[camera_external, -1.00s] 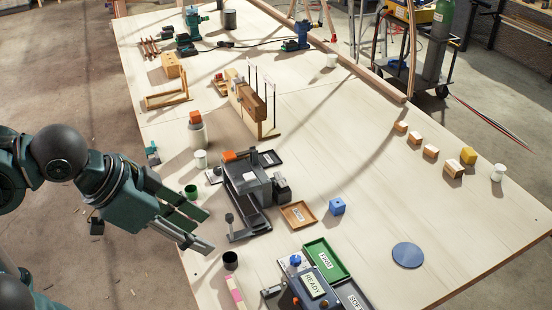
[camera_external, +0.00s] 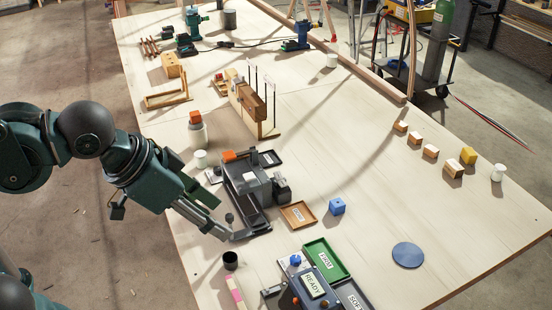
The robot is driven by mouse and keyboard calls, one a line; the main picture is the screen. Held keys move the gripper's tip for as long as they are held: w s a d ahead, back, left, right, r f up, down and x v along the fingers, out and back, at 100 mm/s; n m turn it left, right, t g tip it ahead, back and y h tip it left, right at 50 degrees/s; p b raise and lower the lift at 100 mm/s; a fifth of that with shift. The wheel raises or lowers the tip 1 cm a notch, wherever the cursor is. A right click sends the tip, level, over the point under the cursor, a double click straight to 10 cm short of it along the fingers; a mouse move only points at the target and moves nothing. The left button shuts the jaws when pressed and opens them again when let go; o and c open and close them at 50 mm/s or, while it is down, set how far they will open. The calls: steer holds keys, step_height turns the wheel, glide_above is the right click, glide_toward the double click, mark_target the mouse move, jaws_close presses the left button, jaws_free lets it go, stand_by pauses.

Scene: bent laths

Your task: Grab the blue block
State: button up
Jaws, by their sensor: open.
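The blue block (camera_external: 337,206) stands on the pale table, right of the small wooden tray and behind the green tray. My gripper (camera_external: 226,228) reaches in from the left over the table's near-left part. Its fingers are open and empty, and they point toward the dark grey machine. The gripper is well left of the block and apart from it, with the machine and the wooden tray between them.
The dark grey machine (camera_external: 250,187) stands close to my fingertips. A wooden tray (camera_external: 298,215), a green tray (camera_external: 326,260) and a device reading READY (camera_external: 312,285) lie nearby. A black cup (camera_external: 230,260) is in front. The table right of the block is clear up to a blue disc (camera_external: 408,255).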

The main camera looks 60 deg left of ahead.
steer(key=w+a+r+n+g+b, duration=0.1)
steer(key=w+a+n, duration=0.1)
steer(key=w, duration=0.5)
steer(key=w+a+n+g, duration=0.1)
steer(key=w+a+n, duration=0.1)
steer(key=w, duration=0.5)
steer(key=n+g+b, duration=0.3)
steer(key=n+g, duration=0.1)
steer(key=n, duration=0.8)
glide_above(339, 205)
steer(key=f, duration=2.7)
steer(key=shift+d+f, duration=0.2)
steer(key=shift+f, duration=0.1)
steer(key=shift+w+a+f+g, duration=0.2)
steer(key=shift+f+g, duration=0.1)
steer(key=shift+f, duration=0.3)
steer(key=shift+f, duration=1.3)
steer(key=shift+s+f, duration=0.1)
steer(key=shift+f, duration=2.5)
